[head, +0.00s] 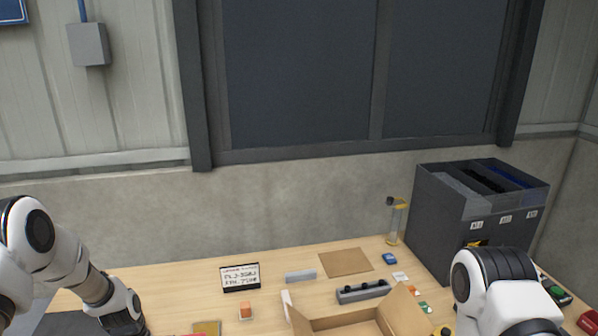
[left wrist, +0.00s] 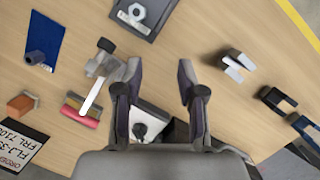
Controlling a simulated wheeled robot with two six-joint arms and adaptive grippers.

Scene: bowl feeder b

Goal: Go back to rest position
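My left gripper (left wrist: 158,78) is open in the left wrist view, with its two dark fingers apart over the wooden table (left wrist: 235,20). Nothing is between the fingertips; a white piece with a dark knob (left wrist: 146,122) shows lower down, between the finger bases, and I cannot tell its height. In the head view my left arm reaches down at the lower left, and its gripper is cut off by the bottom edge. My right arm stands at the lower right of the head view; its gripper is out of view.
An open cardboard box (head: 345,322) stands at the front middle. A grey sorting bin (head: 440,215) stands back right. A sign (head: 240,277), an orange block (head: 246,311) and a dark rack (head: 362,291) are on the table. A tray with a hex nut (left wrist: 134,13) lies beyond the left gripper.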

